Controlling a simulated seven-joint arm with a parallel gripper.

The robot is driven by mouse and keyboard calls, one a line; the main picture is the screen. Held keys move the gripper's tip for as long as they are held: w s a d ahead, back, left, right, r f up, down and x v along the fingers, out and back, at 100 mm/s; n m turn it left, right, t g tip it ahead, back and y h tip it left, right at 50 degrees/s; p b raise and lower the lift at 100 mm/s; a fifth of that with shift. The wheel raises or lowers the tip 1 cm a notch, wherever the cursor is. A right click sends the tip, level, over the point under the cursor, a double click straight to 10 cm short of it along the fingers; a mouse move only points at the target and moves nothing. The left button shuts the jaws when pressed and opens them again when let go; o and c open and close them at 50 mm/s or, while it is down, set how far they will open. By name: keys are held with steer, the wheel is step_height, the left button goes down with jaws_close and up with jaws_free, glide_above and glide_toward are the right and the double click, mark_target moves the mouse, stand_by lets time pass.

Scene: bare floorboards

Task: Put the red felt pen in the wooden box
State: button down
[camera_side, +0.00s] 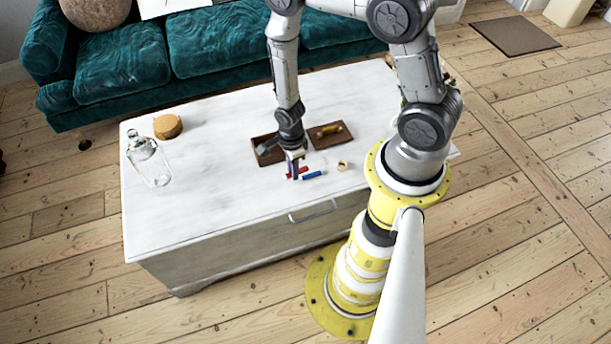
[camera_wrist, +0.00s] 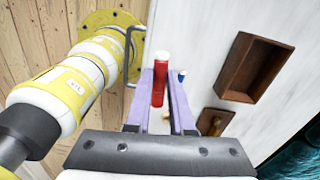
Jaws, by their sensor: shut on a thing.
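The red felt pen (camera_wrist: 160,82) is between the two fingers of my gripper (camera_wrist: 161,76) in the wrist view, and the fingers are shut on it. In the side view the red pen (camera_side: 303,170) shows partly behind my gripper (camera_side: 294,172), low at the white chest top; I cannot tell whether it touches the surface. The open wooden box (camera_side: 263,152) is just behind and left of my gripper. It also shows in the wrist view (camera_wrist: 282,56), at the right, and its visible floor looks empty.
A blue pen (camera_side: 313,175) lies close beside the red one. A tape roll (camera_side: 343,165) lies to the right. A brown wooden lid (camera_side: 342,138) with a handle lies right of the box.

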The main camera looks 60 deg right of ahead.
steer(key=w+d+f+m, duration=0.1)
steer(key=w+d, duration=1)
steer(key=w, duration=0.4)
steer(key=shift+w+d, duration=0.25)
steer(key=shift+w, duration=0.05)
steer(key=shift+f, duration=0.1)
steer(key=shift+f, duration=2.2)
steer(key=shift+f, duration=0.65)
steer(key=shift+f, duration=0.35)
steer(key=shift+f, duration=0.3)
steer(key=shift+f, duration=0.35)
